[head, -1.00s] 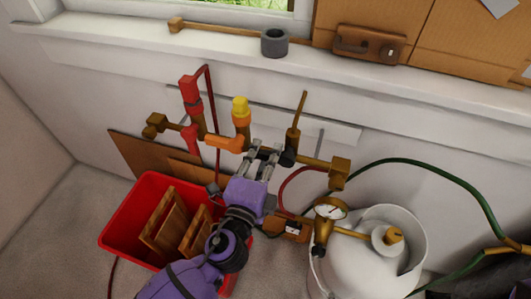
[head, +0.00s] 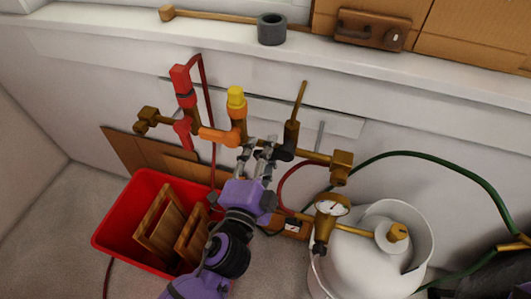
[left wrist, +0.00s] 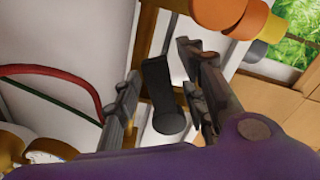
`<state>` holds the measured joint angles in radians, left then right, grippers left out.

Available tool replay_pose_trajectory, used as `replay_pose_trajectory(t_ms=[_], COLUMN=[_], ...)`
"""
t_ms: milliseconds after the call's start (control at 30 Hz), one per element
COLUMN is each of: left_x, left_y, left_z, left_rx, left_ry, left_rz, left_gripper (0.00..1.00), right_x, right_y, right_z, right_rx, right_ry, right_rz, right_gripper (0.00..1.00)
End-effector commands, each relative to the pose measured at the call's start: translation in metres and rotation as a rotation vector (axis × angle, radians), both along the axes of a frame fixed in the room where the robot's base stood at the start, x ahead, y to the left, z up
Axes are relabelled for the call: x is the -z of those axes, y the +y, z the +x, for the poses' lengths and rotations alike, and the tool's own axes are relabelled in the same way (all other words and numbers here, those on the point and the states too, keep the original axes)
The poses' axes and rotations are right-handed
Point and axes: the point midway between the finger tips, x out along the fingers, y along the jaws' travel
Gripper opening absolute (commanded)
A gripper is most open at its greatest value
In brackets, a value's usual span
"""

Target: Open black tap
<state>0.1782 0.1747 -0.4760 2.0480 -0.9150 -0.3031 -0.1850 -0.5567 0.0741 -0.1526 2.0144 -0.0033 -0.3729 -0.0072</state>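The black tap (head: 284,153) sits on the brass pipe below an upright brass stem, right of the orange and yellow fittings. In the left wrist view its black handle (left wrist: 160,92) ends in a rounded tip and shows between my fingers. My left gripper (head: 258,146) is just left of the tap in the head view, its fingers pointing at the pipe. In the left wrist view the fingers (left wrist: 160,72) stand apart on either side of the handle, with gaps visible; I cannot tell if either touches it. My right gripper is not in view.
A red tap (head: 184,130) and a yellow tap (head: 236,104) stand left on the pipe. A red crate (head: 120,237) with boards is below left. A white gas tank (head: 368,265) with a gauge (head: 332,206) is below right. A green hose (head: 440,160) runs right.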

Motion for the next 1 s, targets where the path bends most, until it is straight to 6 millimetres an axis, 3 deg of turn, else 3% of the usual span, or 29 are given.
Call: replay_pose_trajectory(t_ms=[267,700,1000], left_x=[0.001,0.001,0.000], left_y=[0.004,0.029,0.037], left_z=[-0.010,-0.088,-0.113], left_rx=[-0.001,-0.004,-0.001], left_ry=[0.002,0.004,0.000], left_rz=[0.000,-0.001,0.000], left_gripper=[0.38,0.38,0.38], right_x=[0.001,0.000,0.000], right_y=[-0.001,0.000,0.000], right_z=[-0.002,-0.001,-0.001], right_rx=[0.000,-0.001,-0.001], right_ry=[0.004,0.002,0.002], right_rz=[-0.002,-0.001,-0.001], right_gripper=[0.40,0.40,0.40])
